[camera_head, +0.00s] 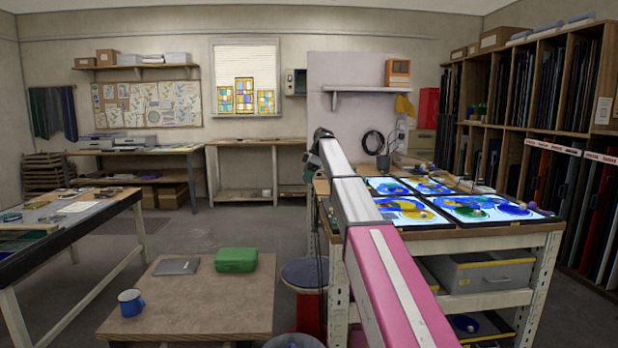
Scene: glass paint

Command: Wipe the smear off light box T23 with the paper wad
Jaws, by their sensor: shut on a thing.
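Several lit light boxes lie on the workbench on the right, with blue, yellow and green colour on their glass. One is at the front left (405,212), a larger one at the front right (490,208), and two smaller ones are behind (385,186) (428,186). No label can be read, so I cannot tell which is T23, nor tell a smear from the painted colour. I cannot make out the paper wad. My pink and grey arm reaches up past the workbench's left side. I cannot make out my gripper's fingers at its far end.
A low wooden table (190,318) holds a green case (236,260), a blue mug (131,302) and a flat grey object (177,266). A round stool (304,273) stands by the workbench. Racks of glass sheets line the right wall. Open floor lies beyond the low table.

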